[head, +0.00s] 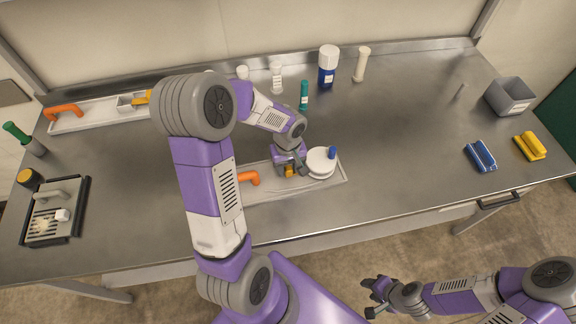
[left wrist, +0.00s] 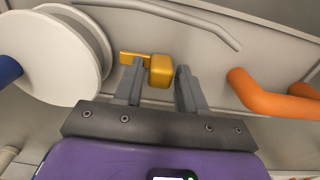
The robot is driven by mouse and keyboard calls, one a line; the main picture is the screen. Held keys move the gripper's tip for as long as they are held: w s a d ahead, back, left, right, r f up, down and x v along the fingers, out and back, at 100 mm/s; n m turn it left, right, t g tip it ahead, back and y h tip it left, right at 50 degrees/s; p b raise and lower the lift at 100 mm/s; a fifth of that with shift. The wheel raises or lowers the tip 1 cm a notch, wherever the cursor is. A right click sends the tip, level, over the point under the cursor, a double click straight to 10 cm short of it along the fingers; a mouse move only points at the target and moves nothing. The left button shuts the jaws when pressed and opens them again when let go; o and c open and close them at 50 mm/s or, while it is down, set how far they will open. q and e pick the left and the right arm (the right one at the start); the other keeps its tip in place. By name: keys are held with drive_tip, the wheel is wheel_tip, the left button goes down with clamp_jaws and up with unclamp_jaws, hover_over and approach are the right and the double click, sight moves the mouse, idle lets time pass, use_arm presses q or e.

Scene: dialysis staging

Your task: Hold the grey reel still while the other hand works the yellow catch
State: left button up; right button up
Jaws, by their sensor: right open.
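The pale grey-white reel (head: 320,166) with a blue knob (head: 332,152) sits at the right of the front tray (head: 334,184). The reel also shows at the left of the left wrist view (left wrist: 60,55). The yellow catch (left wrist: 161,70) is beside the reel, left of it in the head view (head: 290,171). My left gripper (head: 288,170) is at the catch, its fingers open (left wrist: 160,66) on either side of the yellow block, with a gap at the right finger. My right gripper (head: 374,297) is open and empty, in front of the table, well away from the reel.
An orange handle (head: 249,177) stands left of the catch. A second tray (head: 90,120) at back left is partly hidden by my arm. Bottles (head: 327,67) stand at the back; a grey bin (head: 509,96) and blue (head: 481,156) and yellow (head: 530,146) items are at right. The table right of the reel is clear.

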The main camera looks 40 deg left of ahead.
sight(288, 167)
use_arm(q)
clamp_jaws()
drive_tip(key=shift+o, duration=2)
unclamp_jaws()
wheel_tip(288, 167, up, 12)
